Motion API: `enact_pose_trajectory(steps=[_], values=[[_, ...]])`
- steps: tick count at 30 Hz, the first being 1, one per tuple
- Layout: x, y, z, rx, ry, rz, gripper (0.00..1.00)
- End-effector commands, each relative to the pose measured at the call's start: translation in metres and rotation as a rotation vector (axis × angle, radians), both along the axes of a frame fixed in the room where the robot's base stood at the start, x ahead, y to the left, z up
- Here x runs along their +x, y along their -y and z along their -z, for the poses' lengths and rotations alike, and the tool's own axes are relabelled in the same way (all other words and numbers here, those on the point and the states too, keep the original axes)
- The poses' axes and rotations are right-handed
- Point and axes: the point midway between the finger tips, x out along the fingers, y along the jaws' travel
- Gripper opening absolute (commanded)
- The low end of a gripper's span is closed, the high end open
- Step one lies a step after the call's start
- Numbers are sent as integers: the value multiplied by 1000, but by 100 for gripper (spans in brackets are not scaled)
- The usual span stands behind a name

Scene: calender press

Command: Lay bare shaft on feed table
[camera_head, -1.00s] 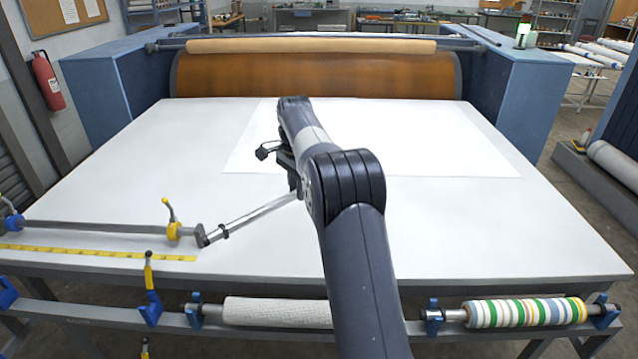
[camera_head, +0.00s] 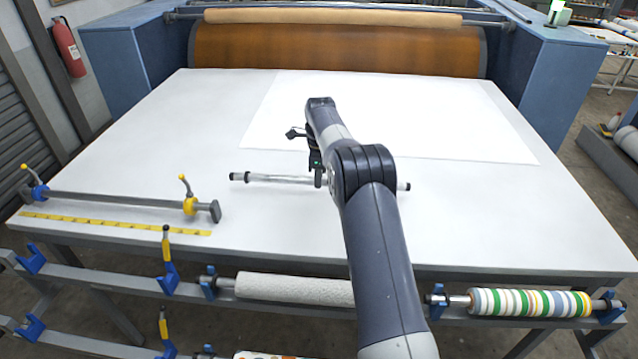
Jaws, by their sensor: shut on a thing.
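The bare shaft (camera_head: 270,178) is a silver metal rod with dark ends. It lies roughly level across the picture, over the middle of the white feed table (camera_head: 150,140). My gripper (camera_head: 318,182) is shut on the shaft near its middle. The shaft's left end shows clear of the arm, and its right end (camera_head: 404,187) sticks out past the arm. My arm hides the part between. I cannot tell whether the shaft touches the table top or is held just above it.
A clamp bar (camera_head: 120,201) and a yellow measuring tape (camera_head: 110,224) lie at the table's left front. A white sheet (camera_head: 440,120) covers the back right. A white roll (camera_head: 290,288) and a striped roll (camera_head: 530,303) rest on the front rack. Bare table lies left of the shaft.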

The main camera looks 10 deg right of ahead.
Motion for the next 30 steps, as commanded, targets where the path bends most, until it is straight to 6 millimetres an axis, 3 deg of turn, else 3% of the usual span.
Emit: enact_pose_trajectory(steps=[11, 22, 23, 30], values=[[0, 0, 39, 0, -1, -1, 0], [0, 0, 46, -1, 2, -1, 0], [0, 0, 45, 0, 1, -1, 23], [0, 0, 45, 0, 1, -1, 42]])
